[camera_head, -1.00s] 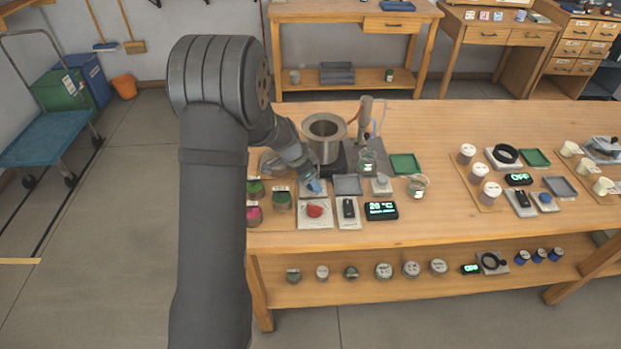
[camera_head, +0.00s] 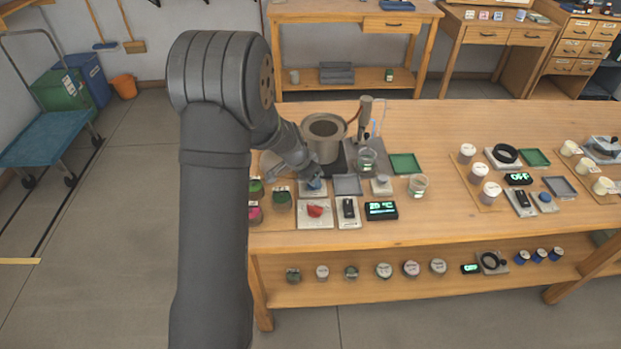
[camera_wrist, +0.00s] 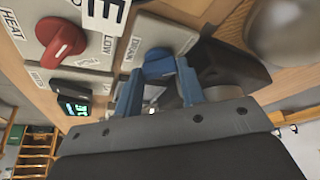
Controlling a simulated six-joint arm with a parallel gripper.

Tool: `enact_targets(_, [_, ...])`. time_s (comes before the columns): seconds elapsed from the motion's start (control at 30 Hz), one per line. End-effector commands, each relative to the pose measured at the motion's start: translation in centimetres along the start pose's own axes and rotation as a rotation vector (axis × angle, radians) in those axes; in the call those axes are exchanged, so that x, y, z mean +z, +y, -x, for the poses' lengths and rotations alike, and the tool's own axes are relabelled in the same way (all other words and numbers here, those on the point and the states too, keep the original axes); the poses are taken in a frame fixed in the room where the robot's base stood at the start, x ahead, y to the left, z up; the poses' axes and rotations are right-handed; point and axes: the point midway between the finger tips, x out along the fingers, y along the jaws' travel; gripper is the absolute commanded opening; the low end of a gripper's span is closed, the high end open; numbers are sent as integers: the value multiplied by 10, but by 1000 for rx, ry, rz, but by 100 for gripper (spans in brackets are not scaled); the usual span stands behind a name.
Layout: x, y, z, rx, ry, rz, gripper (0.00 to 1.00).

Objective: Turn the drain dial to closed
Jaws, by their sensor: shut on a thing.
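The drain dial (camera_wrist: 158,64) is a blue knob on a pale plate marked "DRAIN" in the wrist view. In the head view the blue dial (camera_head: 315,183) shows just behind the red knob. My gripper (camera_wrist: 160,80) is at the dial, with its two blue fingers on either side of the knob, shut on it. In the head view my gripper (camera_head: 318,180) comes down onto the dial from the left and hides part of it. Part of the plate's lettering, including the closed mark, is hidden or unreadable.
The red heat knob (camera_wrist: 62,42) sits beside the drain plate. The metal boiler pot (camera_head: 323,140) stands close behind my gripper. A glass beaker (camera_head: 367,161), grey tray (camera_head: 347,185) and lit display (camera_head: 381,210) are to the right. Jars (camera_head: 282,200) stand at left.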

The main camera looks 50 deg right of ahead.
Motion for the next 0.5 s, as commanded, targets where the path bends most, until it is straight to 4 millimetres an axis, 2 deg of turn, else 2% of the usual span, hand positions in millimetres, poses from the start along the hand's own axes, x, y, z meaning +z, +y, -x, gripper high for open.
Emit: enact_targets(0.5, [0, 2, 0, -122, 0, 293, 14])
